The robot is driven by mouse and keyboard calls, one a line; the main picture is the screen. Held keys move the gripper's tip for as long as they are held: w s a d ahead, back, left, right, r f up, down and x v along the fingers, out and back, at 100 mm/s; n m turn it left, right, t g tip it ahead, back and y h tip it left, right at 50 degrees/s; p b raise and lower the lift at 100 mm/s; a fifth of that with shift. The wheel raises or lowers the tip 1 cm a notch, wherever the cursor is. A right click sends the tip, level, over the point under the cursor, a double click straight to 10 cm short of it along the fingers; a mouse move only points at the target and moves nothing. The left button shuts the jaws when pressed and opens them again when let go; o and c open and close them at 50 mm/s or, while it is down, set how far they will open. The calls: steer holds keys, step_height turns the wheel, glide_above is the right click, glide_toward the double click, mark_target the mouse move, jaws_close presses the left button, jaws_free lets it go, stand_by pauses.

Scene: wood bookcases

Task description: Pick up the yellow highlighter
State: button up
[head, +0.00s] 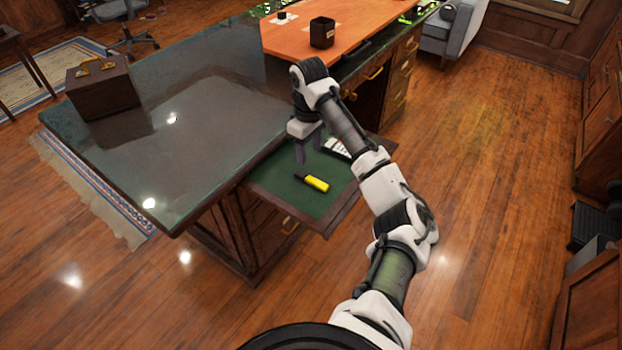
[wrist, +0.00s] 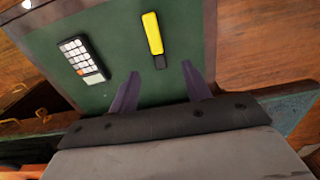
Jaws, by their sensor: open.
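The yellow highlighter (head: 316,183) with a dark cap end lies on a green pull-out shelf (head: 270,179) at the front of the desk. In the wrist view the highlighter (wrist: 152,32) lies past the fingertips, between their lines, with its dark end toward my gripper. My gripper (head: 308,155) points down above the shelf, just behind the highlighter in the head view. In the wrist view my gripper (wrist: 159,64) has its two purple fingers apart with nothing between them. No finger touches the highlighter.
A calculator (wrist: 83,59) lies on the shelf to the left of the highlighter in the wrist view; it is partly hidden by my arm in the head view (head: 338,148). The glossy desk top (head: 190,120) rises beside the shelf. A brown box (head: 103,90) stands on it.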

glide_above(311, 178)
steer(key=f, duration=0.3)
steer(key=f+p, duration=0.1)
steer(key=f, duration=0.1)
steer(key=shift+s+a+f, duration=0.2)
steer(key=shift+s, duration=0.1)
steer(key=shift+w+d+f+p, duration=0.15)
steer(key=shift+f+p, duration=0.3)
steer(key=shift+f, duration=0.95)
steer(key=shift+w+f+p, duration=0.1)
steer(key=shift+f+p, duration=0.35)
steer(key=shift+f, duration=0.95)
jaws_close()
steer(key=shift+r, duration=0.2)
